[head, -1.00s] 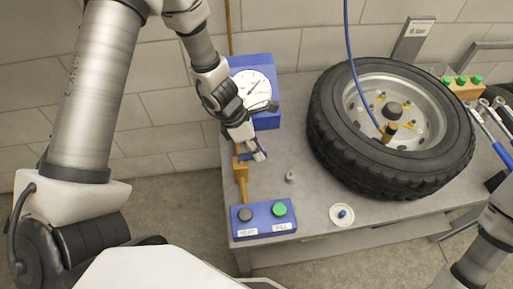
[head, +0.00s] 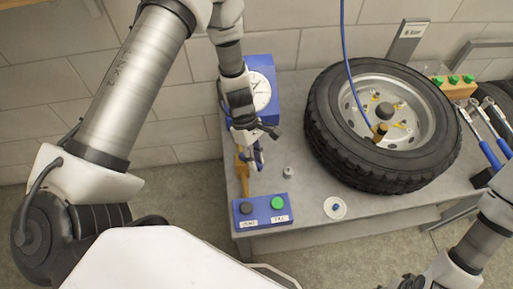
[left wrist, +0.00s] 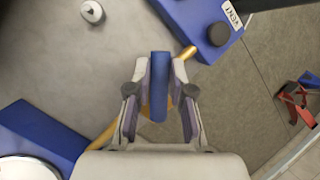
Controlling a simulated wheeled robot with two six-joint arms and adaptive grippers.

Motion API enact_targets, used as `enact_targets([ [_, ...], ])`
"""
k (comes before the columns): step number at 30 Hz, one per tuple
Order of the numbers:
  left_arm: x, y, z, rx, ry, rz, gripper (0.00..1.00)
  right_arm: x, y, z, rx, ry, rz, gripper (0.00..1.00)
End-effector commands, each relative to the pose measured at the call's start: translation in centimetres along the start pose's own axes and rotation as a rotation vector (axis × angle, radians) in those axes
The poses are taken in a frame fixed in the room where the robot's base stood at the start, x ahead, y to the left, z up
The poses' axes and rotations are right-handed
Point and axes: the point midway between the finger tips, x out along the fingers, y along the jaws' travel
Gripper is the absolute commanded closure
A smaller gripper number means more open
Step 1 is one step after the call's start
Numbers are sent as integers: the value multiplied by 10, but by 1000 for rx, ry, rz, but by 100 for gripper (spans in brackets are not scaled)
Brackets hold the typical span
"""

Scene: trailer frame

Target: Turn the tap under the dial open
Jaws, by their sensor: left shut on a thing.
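The tap's blue lever (left wrist: 160,85) stands between my left gripper's fingers (left wrist: 159,100) in the left wrist view. My left gripper (head: 256,156) is shut on it. The lever lies at a slant to the brass pipe (left wrist: 104,143), and the gripper hides where they join. In the head view the brass pipe (head: 243,172) runs from below the dial (head: 259,90) towards the button box. The dial is white with a dark needle, set on a blue housing (head: 261,67). My right gripper (head: 408,282) is partly cut off at the bottom edge, so its fingers are unclear.
A blue box (head: 262,212) with a dark and a green button stands at the bench's front edge. A small grey cap (head: 288,172) and a white dish (head: 335,208) lie nearby. A large tyre (head: 385,125) with a blue hose fills the bench's middle. Tools lie right.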

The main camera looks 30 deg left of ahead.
Motion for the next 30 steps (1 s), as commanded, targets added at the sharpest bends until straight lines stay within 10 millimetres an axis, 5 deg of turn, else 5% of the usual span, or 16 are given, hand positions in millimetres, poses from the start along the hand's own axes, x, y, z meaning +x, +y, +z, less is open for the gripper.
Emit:
enact_targets([
  [18,3,-26,-6,510,109,-214,100,-23,0,0,0,0,0,60],
  [30,4,-34,-12,689,148,-288,100,-26,0,0,0,0,0,60],
])
